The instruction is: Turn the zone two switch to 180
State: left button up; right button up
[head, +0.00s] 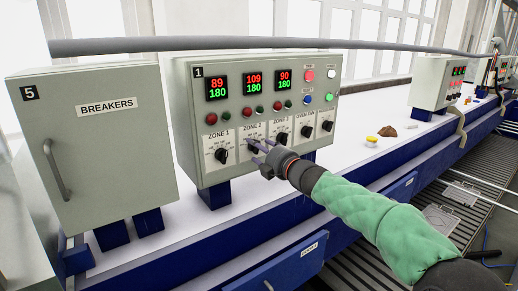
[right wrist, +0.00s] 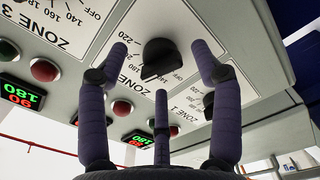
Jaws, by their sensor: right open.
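The grey control box (head: 300,75) marked 1 has a row of black knobs below digital displays. The middle display (head: 253,83) reads 109 in red over 180 in green. My right gripper (head: 256,150) is at the zone 2 dial and hides most of its knob in the head view. In the right wrist view, the black zone 2 switch (right wrist: 160,58) lies between the spread fingertips of my open gripper (right wrist: 160,65). I cannot tell clearly which number the knob points to. My left gripper is not in view.
The zone 1 knob (head: 221,156) and zone 3 knob (head: 281,139) flank the dial closely. A breakers cabinet (head: 100,150) stands at left. A long grey pipe (head: 150,46) crosses above the box. A yellow-capped item (head: 371,140) and brown lump (head: 387,131) lie on the white bench.

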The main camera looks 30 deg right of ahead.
jog(key=s, duration=1.1)
jog(key=shift+s+d, duration=0.2)
jog(key=shift+d, duration=0.2)
jog(key=shift+r, duration=0.1)
